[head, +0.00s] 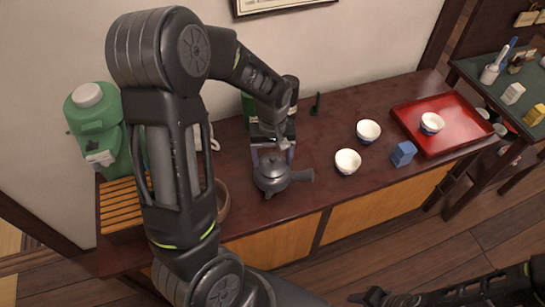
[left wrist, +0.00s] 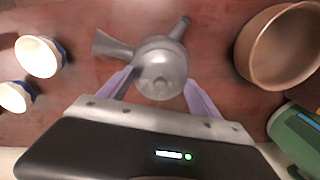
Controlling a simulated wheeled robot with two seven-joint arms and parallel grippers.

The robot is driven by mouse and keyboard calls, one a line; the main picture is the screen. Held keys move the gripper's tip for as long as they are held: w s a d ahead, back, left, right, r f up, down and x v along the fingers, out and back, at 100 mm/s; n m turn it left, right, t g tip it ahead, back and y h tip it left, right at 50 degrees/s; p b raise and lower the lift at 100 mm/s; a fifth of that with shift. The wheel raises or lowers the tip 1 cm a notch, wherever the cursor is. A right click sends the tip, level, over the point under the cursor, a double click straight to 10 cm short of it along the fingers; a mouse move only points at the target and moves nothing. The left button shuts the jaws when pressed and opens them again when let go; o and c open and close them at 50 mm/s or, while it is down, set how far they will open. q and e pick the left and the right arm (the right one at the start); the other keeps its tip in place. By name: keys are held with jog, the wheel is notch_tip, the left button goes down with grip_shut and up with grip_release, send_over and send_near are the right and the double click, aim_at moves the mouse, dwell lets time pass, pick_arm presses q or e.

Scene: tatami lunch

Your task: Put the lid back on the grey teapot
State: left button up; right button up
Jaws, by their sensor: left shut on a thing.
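The grey teapot (head: 271,182) stands on the dark red-brown counter, its side handle pointing right in the head view. The grey lid (left wrist: 161,76), round with a small knob, is over the teapot's mouth, between the light purple fingers of my left gripper (head: 273,156). My left gripper is shut on the lid from the wall side. I cannot tell whether the lid rests on the rim or is slightly above it. The teapot (left wrist: 120,47) also shows in the left wrist view. My right gripper (head: 375,297) is partly visible at the bottom edge, away from the counter; its opening is unclear.
A brown bowl (left wrist: 275,57) is near the teapot, partly behind my arm in the head view. Two white cups (head: 368,131) (head: 347,162) and a blue block (head: 403,154) stand to the right. A red tray (head: 450,142) holds another cup. A green jug (head: 97,120) stands left.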

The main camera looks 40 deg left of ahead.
dwell(0.4)
pick_arm(q)
jog(key=o, duration=1.4)
jog(key=shift+o, duration=0.4)
jog(key=shift+r+p, duration=2.7)
jog(key=shift+r, duration=0.85)
jog(key=shift+c, duration=0.2)
grip_shut()
